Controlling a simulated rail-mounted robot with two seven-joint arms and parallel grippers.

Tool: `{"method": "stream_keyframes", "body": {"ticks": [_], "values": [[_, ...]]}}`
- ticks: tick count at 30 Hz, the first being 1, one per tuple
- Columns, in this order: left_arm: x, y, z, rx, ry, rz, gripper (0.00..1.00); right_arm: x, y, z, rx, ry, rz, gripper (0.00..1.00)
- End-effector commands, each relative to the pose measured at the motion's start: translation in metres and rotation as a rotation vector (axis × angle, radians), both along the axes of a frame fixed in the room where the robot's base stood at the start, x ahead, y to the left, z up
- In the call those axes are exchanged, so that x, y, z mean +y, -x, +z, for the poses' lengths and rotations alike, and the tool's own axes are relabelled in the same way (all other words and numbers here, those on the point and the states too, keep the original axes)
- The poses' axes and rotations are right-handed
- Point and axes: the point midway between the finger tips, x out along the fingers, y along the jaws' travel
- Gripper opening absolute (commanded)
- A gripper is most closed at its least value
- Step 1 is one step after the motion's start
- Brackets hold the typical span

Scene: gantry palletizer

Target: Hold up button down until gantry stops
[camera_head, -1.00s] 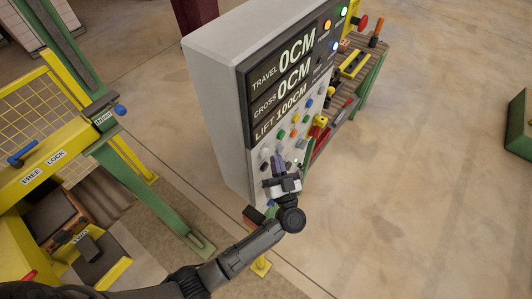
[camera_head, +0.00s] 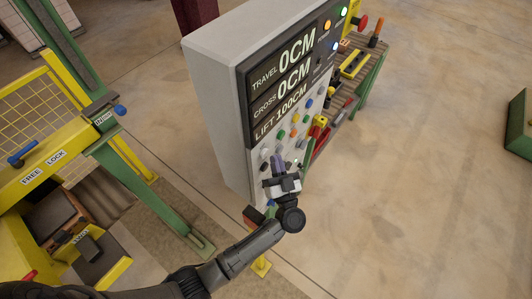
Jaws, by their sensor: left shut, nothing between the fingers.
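The grey control cabinet (camera_head: 215,95) stands in the middle of the view. Its dark display (camera_head: 288,75) reads TRAVEL 0CM, CROSS 0CM and LIFT 100CM. Below the display, the panel carries several coloured buttons (camera_head: 293,118) in white, orange, green, blue and yellow. My left gripper (camera_head: 277,162) is shut and empty, with its fingertips at the lower buttons of the panel. The fingers hide part of the panel, and I cannot tell which button is the up button or whether one is pressed. My right gripper is not in view.
A yellow and green gate frame (camera_head: 120,165) with FREE and LOCK labels stands at the left. A workbench (camera_head: 372,75) with tools stands behind the cabinet. A green box (camera_head: 520,125) is at the right edge. The floor between is clear.

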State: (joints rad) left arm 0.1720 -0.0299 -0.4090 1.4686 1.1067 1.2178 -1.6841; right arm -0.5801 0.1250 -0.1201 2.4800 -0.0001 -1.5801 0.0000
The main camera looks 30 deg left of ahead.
Motion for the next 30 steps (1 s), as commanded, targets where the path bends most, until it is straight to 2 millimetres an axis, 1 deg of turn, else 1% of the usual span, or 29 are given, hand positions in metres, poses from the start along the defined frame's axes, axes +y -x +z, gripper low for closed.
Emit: {"method": "stream_keyframes", "body": {"ticks": [8, 30], "values": [[0.0072, -0.0008, 0.0007, 0.002, 0.001, 0.001, 0.0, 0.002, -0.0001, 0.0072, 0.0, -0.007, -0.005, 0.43], [0.0106, -0.0012, 0.0001, 0.001, -0.001, 0.0, 0.0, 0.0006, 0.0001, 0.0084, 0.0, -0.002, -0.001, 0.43]]}}
